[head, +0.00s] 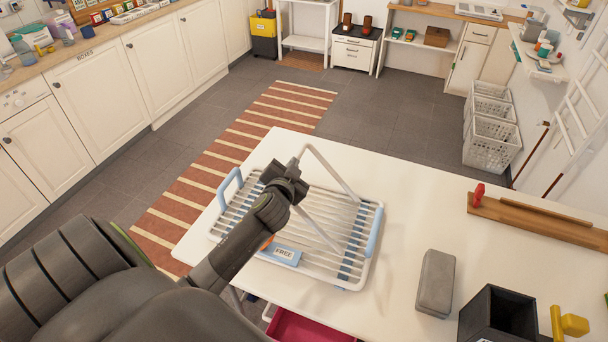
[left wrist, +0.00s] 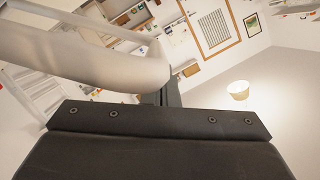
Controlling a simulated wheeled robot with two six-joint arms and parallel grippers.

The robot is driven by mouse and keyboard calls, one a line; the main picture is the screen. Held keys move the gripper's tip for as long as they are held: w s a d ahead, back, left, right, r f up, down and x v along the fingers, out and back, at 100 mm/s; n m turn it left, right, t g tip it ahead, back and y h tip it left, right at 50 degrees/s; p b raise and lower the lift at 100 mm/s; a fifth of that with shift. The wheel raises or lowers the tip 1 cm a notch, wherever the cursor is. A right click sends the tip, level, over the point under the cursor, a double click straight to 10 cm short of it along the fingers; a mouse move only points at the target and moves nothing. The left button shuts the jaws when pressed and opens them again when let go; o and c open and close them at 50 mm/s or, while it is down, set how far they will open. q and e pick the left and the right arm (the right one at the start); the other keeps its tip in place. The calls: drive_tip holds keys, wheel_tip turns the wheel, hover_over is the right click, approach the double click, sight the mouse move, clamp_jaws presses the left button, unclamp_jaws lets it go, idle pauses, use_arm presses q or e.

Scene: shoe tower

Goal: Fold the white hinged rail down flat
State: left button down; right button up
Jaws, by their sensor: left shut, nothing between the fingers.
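The white hinged rail (head: 333,172) is a bent tube standing raised at an angle above a white slatted rack (head: 328,278) on the table. The rack has light blue end parts and a tag reading "FREE" (head: 287,253). My left gripper (head: 288,178) is shut and empty, above the rack, close to the rail's bent upper end. In the left wrist view the rail (left wrist: 85,55) looms large across the upper left, beside my shut fingers (left wrist: 171,92). I cannot tell whether they touch it. My arm hides part of the rack. My right gripper is not in view.
On the white table (head: 405,195), a grey block (head: 435,284), a black open box (head: 498,318) and a yellow object (head: 568,323) stand right of the rack. A wooden strip (head: 540,222) with a red piece lies farther back. The table's middle beyond the rack is clear.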

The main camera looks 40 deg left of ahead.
use_arm(q)
drive_tip(key=a+f+n+b, duration=0.1)
drive_tip(key=a+f+b, duration=0.2)
drive_tip(key=f, duration=0.1)
drive_tip(key=s+a+f+n+h+b, duration=0.1)
drive_tip(key=a+f+b, duration=0.1)
drive_tip(key=f+b, duration=0.1)
drive_tip(key=a+f+n+b, duration=0.2)
drive_tip(key=a+f+b, duration=0.1)
drive_tip(key=f, duration=0.3)
drive_tip(key=shift+s+a+h, duration=0.3)
drive_tip(key=shift+s+h, duration=0.1)
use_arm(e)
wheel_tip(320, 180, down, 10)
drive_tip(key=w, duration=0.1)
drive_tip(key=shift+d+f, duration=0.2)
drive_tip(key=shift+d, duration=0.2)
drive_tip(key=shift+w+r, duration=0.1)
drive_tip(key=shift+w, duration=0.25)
